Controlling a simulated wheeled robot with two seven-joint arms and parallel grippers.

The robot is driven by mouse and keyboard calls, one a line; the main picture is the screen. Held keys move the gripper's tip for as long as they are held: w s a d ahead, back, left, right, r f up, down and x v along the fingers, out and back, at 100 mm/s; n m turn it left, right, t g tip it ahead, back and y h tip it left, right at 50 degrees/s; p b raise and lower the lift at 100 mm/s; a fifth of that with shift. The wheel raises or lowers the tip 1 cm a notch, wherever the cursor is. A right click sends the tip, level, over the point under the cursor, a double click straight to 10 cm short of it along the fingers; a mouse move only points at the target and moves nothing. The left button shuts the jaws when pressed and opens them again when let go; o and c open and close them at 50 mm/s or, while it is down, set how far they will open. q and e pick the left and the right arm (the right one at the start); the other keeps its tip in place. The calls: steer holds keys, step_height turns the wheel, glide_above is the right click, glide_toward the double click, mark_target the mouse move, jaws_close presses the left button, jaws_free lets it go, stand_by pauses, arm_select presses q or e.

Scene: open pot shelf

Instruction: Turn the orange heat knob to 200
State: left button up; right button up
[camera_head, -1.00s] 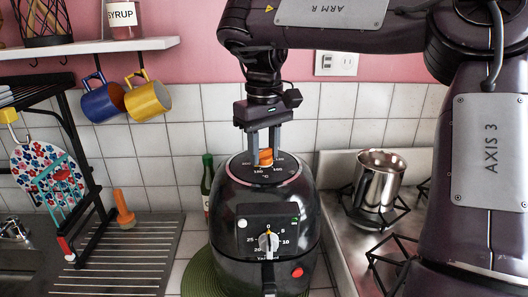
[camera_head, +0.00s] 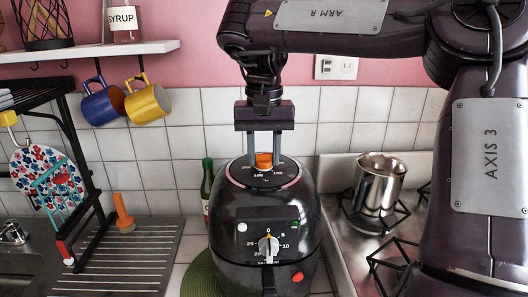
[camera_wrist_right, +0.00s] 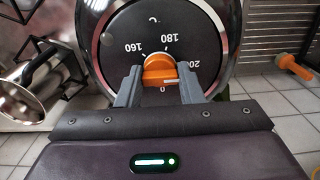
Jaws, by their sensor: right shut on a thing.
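The orange heat knob (camera_head: 264,160) sits on the dark dial on top of a black air fryer (camera_head: 235,215). My right gripper (camera_head: 264,156) points straight down from above, with its two fingers on either side of the knob. In the right wrist view the knob (camera_wrist_right: 160,72) is between the grey fingers, which are closed on it. A short white mark shows on the knob, near the partly hidden 200 figure; I cannot tell its exact alignment. The figures 160 and 180 are readable on the dial. My left gripper is not in view.
A steel pot (camera_head: 379,185) stands on the stove (camera_head: 340,245) to the right. A green bottle (camera_head: 207,185) is close behind the fryer on the left. A drying rack (camera_head: 85,170) and a shelf (camera_head: 90,49) with hanging mugs (camera_head: 148,103) are further left.

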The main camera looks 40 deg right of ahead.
mark_target(264, 154)
stand_by(0.3)
steer(key=o, duration=1)
steer(key=shift+c, duration=0.2)
steer(key=shift+r, duration=0.1)
step_height(264, 154, up, 8)
steer(key=p, duration=0.8)
steer(key=shift+f, duration=0.2)
